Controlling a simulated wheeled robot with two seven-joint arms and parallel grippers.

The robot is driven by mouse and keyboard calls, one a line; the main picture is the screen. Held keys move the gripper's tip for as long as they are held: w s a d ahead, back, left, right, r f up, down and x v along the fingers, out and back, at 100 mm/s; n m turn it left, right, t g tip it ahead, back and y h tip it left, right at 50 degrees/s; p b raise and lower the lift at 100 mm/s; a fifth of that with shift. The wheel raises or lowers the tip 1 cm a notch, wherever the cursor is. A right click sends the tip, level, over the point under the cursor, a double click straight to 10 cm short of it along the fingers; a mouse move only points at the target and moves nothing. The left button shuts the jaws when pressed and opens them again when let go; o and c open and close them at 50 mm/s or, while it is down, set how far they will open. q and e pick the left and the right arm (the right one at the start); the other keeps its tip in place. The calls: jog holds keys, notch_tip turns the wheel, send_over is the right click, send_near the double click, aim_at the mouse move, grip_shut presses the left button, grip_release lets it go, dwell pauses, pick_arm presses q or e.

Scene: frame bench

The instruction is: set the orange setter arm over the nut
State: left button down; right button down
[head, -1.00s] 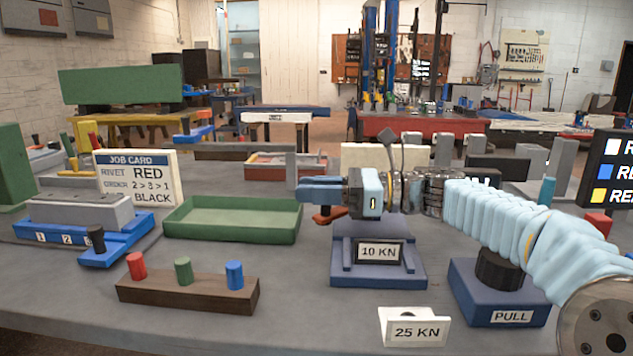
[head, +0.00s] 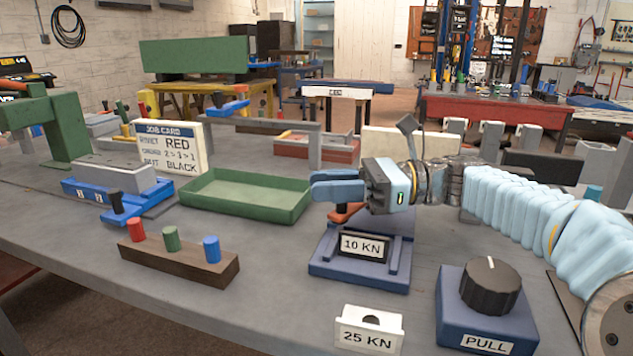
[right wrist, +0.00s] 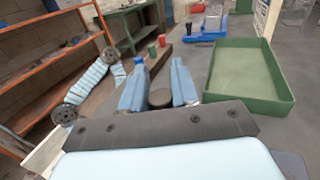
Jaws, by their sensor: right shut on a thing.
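My right gripper (head: 338,187) comes in from the right in the head view, above the blue stand labelled 10 KN (head: 320,268). An orange piece (head: 346,213), likely the setter arm, shows just under its fingers; the gripper hides much of it. In the right wrist view my right gripper (right wrist: 158,88) has its two blue fingers on either side of a dark round knob (right wrist: 161,98), and it is shut on this. I cannot make out the nut. My left gripper is not seen in the head view.
A green tray (head: 205,210) lies left of the stand, with a wooden block of coloured pegs (head: 190,262) in front. A 25 KN card (head: 340,343) and a blue PULL box with a black knob (head: 450,320) stand nearer. A job card (head: 202,150) stands behind.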

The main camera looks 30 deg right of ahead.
jog(key=c, duration=0.9)
grip_release()
jog(key=shift+c, duration=0.2)
jog(key=shift+r, duration=0.55)
jog(key=r, duration=0.3)
jog(key=shift+s+a+r+p, duration=0.1)
jog(key=shift+s+a+p, duration=0.1)
jog(key=shift+s+p, duration=0.15)
jog(key=s+a+r, duration=0.8)
jog(key=s, duration=0.2)
jog(key=shift+s+r, duration=0.3)
jog(key=shift+r, duration=0.05)
